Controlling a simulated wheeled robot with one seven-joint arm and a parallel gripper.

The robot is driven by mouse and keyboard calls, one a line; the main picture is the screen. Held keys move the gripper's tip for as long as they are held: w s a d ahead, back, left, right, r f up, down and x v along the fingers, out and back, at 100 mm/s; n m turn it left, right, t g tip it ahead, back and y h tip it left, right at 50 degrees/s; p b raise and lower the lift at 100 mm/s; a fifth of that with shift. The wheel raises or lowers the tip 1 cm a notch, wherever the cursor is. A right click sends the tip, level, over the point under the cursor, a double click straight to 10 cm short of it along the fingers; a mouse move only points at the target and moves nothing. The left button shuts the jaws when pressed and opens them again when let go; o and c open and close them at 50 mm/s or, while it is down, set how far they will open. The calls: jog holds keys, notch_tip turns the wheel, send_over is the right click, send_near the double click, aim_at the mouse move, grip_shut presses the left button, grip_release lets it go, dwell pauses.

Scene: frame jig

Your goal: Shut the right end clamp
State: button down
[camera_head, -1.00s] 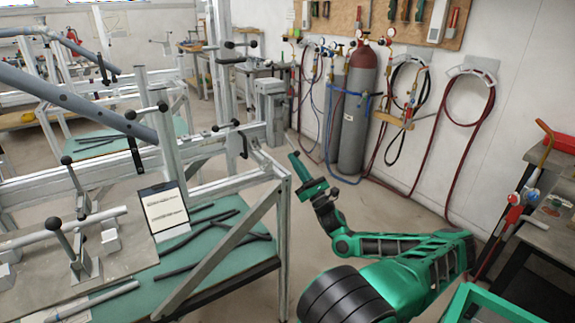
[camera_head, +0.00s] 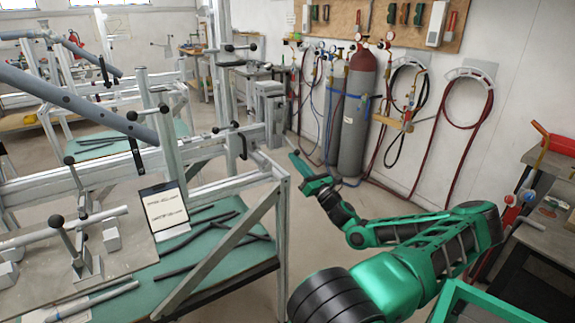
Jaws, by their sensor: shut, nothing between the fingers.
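The frame jig (camera_head: 215,150) is a grey metal rail structure on the left. At the right end of its front rail is a clamp (camera_head: 228,128) with a bar, black knobs and a dark lever; I take it as the right end clamp. Its lever stands roughly upright beside the rail, and I cannot tell from here whether the clamp is open or shut. My gripper (camera_head: 294,157), on the green arm, is shut and empty. It is in the air to the right of the clamp, apart from it. Its fingertips look small and point up and left.
A teal-topped bench (camera_head: 215,240) under the rail carries dark tubes. A diagonal brace and leg (camera_head: 283,225) stand between bench and arm. A document holder (camera_head: 164,210) leans near the plate. Gas cylinders (camera_head: 357,115) and hoses line the back wall. Floor behind my gripper is clear.

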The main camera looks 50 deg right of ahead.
aim_at(299, 152)
jog(key=shift+s+a+r+g, duration=0.1)
jog(key=shift+s+r+g, duration=0.15)
jog(key=shift+r, duration=0.25)
jog(key=shift+s+a+r+g, duration=0.1)
jog(key=shift+s+r+g, duration=0.1)
jog(key=shift+r+g, duration=0.25)
jog(key=shift+s+a+r+g, duration=0.1)
jog(key=shift+s+r+g, duration=0.1)
jog(key=shift+r, duration=0.4)
jog(key=shift+s+r, duration=0.1)
jog(key=shift+r, duration=0.35)
jog(key=shift+d+r, duration=0.1)
jog(key=shift+r, duration=0.1)
